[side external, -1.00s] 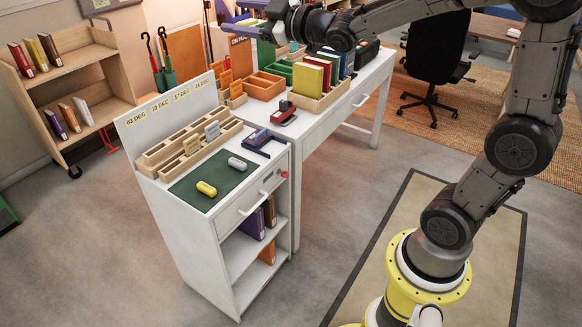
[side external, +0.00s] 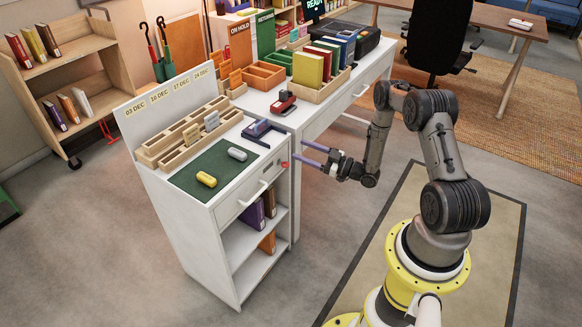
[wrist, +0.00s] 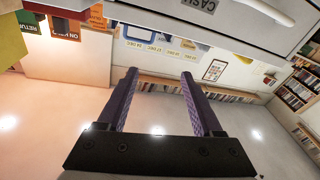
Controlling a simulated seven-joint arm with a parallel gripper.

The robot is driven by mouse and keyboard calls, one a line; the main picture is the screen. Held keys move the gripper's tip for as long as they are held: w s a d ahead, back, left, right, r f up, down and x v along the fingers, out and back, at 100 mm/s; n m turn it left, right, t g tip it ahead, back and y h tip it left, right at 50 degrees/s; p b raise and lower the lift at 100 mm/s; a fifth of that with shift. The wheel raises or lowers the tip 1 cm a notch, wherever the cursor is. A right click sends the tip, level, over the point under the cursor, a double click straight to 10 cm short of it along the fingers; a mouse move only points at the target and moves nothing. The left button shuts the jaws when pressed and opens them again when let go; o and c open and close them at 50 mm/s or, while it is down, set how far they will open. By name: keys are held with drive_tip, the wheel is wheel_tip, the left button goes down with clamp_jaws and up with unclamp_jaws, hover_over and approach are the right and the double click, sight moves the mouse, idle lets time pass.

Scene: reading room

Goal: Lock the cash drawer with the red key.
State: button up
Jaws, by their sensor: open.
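The cash drawer (side external: 240,207) is the top drawer of the small white cabinet and looks shut, with a pale bar handle on its front. Its front with a CASH label (wrist: 208,4) also shows at the top of the wrist view. A small red thing, which looks like the red key (side external: 284,164), is at the right end of the drawer front. How it sits there is too small to tell. My gripper (side external: 300,150) has purple fingers, open and empty, just right of the red key and pointing towards the cabinet. In the wrist view nothing lies between the fingers (wrist: 158,75).
On the cabinet top are a green mat (side external: 190,185), a yellow capsule-shaped thing (side external: 206,179), a grey one (side external: 237,154) and a wooden rack (side external: 190,133). A white desk (side external: 258,101) with books and trays stands behind.

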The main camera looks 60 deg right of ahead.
drive_tip(key=s+f+m+g+h, duration=0.1)
drive_tip(key=s+f+m+h, duration=0.25)
drive_tip(key=s+f, duration=0.55)
approach(284, 164)
drive_tip(key=w, duration=0.7)
drive_tip(key=shift+m, duration=0.35)
drive_tip(key=shift+w+d, duration=0.1)
drive_tip(key=shift+d, duration=0.05)
clamp_jaws()
